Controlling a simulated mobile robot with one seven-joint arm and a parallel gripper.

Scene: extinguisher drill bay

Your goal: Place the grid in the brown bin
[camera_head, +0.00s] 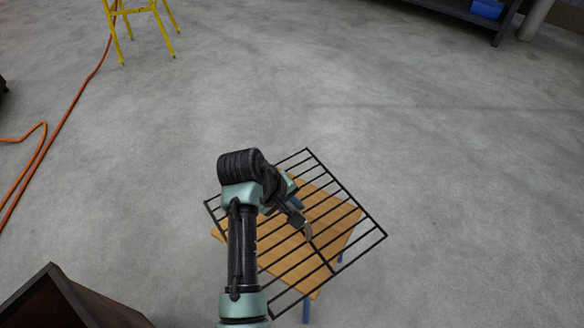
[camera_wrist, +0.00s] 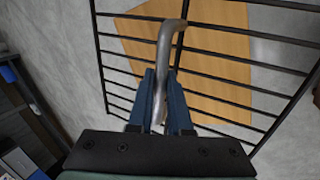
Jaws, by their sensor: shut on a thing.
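The grid (camera_head: 345,192) is a black wire rack with parallel bars, over a small wooden stool (camera_head: 325,215). It reaches past the stool top on several sides. I cannot tell if it touches the stool or hangs just above it. My gripper (camera_head: 301,222) is shut on a bent silver handle at the grid's middle. In the wrist view, the blue fingers (camera_wrist: 160,98) close around this handle (camera_wrist: 172,42), with the grid bars (camera_wrist: 220,54) behind. The brown bin (camera_head: 100,308) is at the lower left of the head view, cut off by the frame; its inside is mostly hidden.
An orange cable (camera_head: 72,103) runs along the floor at the left. A yellow stand (camera_head: 140,11) is at the top left. A dark shelf (camera_head: 455,10) with a blue item (camera_head: 487,9) is at the top right. The floor between stool and bin is clear.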

